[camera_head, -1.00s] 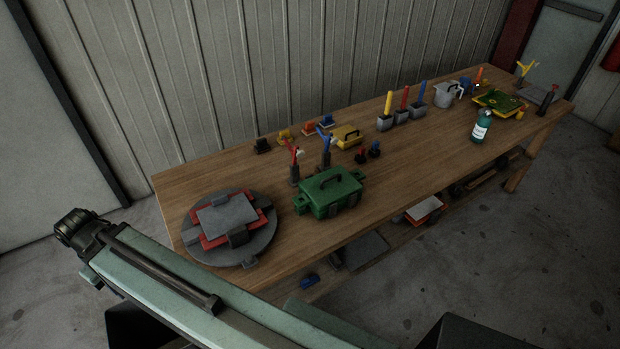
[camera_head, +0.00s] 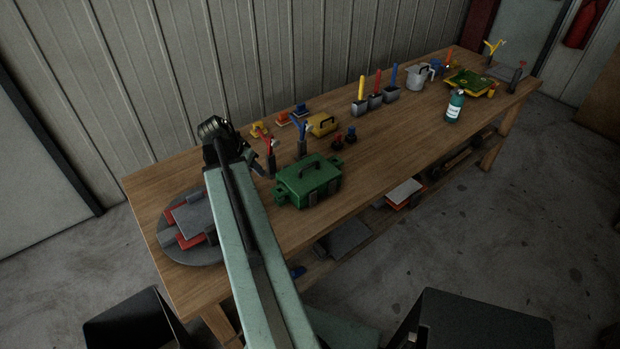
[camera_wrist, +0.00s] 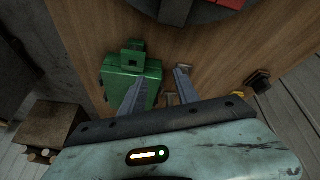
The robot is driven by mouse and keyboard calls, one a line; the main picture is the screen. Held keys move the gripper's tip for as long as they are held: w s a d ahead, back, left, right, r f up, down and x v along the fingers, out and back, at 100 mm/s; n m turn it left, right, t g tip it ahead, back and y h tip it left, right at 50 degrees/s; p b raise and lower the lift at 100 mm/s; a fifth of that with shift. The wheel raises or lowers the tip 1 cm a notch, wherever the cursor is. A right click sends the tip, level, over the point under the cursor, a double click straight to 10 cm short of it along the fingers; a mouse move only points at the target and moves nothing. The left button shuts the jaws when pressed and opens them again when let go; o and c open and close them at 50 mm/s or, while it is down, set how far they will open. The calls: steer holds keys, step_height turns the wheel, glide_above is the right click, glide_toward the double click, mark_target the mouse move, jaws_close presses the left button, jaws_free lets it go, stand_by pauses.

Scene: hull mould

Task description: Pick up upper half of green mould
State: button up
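The green mould (camera_head: 308,188) sits shut on the wooden table, with a dark handle (camera_head: 309,168) on its upper half and grey clamps on its front side. It also shows in the wrist view (camera_wrist: 118,84), left of centre and partly behind a finger. My gripper (camera_wrist: 160,84) is open and empty, its two fingers spread above the table. The left finger overlaps the mould's picture, and the right finger lies to the right of it. No contact with the mould shows. In the head view my arm reaches over the table left of the mould, and the fingers cannot be made out.
A grey round plate (camera_head: 172,248) with red and grey parts lies left of the mould, partly behind my arm. Red- and blue-handled tools, a yellow box (camera_head: 322,125) and small coloured pieces stand behind the mould. A bottle (camera_head: 454,106) stands further right. The table between is mostly clear.

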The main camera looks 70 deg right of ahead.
mark_target(309, 165)
steer(key=s+d+m, duration=0.1)
steer(key=s+d, duration=0.2)
steer(key=s, duration=0.1)
steer(key=s+d+m+g, duration=0.1)
steer(key=s+d+m, duration=0.1)
steer(key=s+d, duration=0.2)
steer(key=s+d+m, duration=0.2)
steer(key=s+d, duration=0.1)
steer(key=s, duration=0.2)
steer(key=shift+s+d+r+g+h, duration=0.15)
steer(key=shift+r+g+h, duration=0.05)
steer(key=shift+g+h, duration=0.2)
steer(key=b+x, duration=0.5)
steer(key=w+b+x, duration=0.1)
steer(key=b+x, duration=0.1)
steer(key=shift+s+d+f, duration=0.1)
steer(key=shift+f, duration=0.45)
steer(key=shift+s+d+b, duration=0.1)
steer(key=shift+b, duration=0.2)
steer(key=shift+r, duration=0.15)
jaws_close()
